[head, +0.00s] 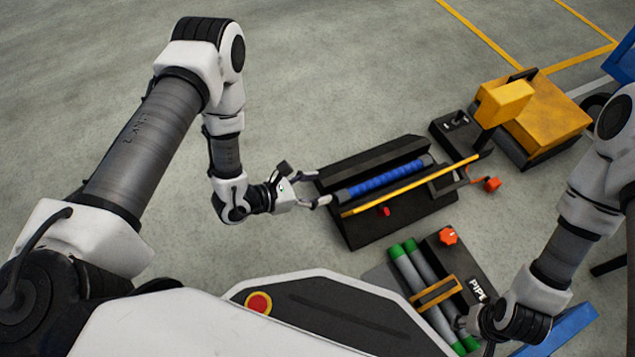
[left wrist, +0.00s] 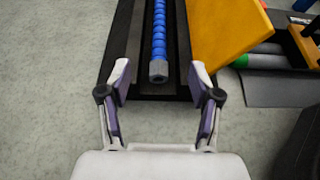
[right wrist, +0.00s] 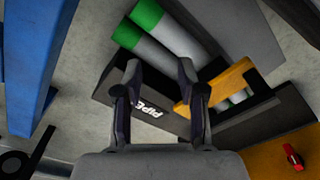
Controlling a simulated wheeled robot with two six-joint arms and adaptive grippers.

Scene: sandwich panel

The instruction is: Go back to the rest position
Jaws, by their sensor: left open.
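My left gripper (head: 319,188) is open and empty at the left end of a black tray (head: 400,228). In the left wrist view its fingers (left wrist: 158,76) stand apart, on either side of the line of the blue ribbed rod (left wrist: 159,35). The rod (head: 385,180) lies in the tray, and its grey end is clear of the fingers. My right gripper (head: 466,322) is by the pipe holder at the lower right, partly hidden by its own wrist. In the right wrist view its fingers (right wrist: 159,75) are apart with nothing between them.
A yellow panel (head: 410,186) runs along the tray. Green-ended grey pipes (head: 405,262) lie in the holder marked PIPE (head: 477,288). A yellow-and-black machine (head: 540,115) stands at the back right. The floor at the upper left is clear.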

